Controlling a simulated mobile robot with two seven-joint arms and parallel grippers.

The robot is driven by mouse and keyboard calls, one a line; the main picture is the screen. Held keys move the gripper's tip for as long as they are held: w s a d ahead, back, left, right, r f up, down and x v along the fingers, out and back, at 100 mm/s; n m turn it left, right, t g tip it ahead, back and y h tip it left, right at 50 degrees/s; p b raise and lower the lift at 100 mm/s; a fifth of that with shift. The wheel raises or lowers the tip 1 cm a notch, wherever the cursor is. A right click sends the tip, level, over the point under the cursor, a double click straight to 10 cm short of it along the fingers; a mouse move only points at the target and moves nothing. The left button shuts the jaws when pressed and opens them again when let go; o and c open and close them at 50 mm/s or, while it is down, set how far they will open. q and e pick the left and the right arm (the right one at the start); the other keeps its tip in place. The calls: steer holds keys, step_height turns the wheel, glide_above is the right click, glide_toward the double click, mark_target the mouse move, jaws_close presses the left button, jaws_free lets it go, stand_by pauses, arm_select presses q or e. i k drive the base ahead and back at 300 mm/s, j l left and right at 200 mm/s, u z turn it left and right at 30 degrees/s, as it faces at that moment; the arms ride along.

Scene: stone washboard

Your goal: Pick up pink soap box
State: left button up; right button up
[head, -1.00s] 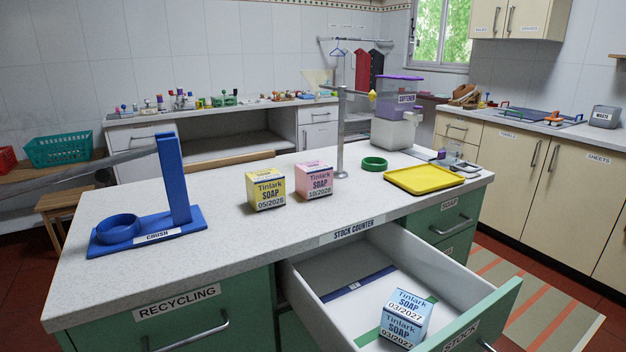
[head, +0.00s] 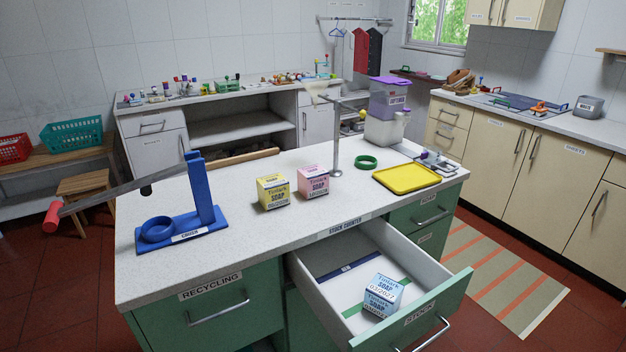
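The pink soap box (head: 313,182) stands upright on the stone counter (head: 240,235), just left of a metal post. A yellow soap box (head: 272,193) stands close to its left, with a small gap between them. A blue soap box (head: 382,295) lies in the open stock drawer (head: 335,285). Neither of my grippers shows in the head view.
A blue crush stand (head: 185,235) with a long lever is at the counter's left. The metal post (head: 336,140), a green ring (head: 366,161) and a yellow tray (head: 406,178) are to the right. The open drawer juts out in front. The counter before the soap boxes is clear.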

mark_target(312, 181)
steer(key=l, duration=1.15)
steer(key=i+l, duration=0.1)
steer(key=l, duration=1.05)
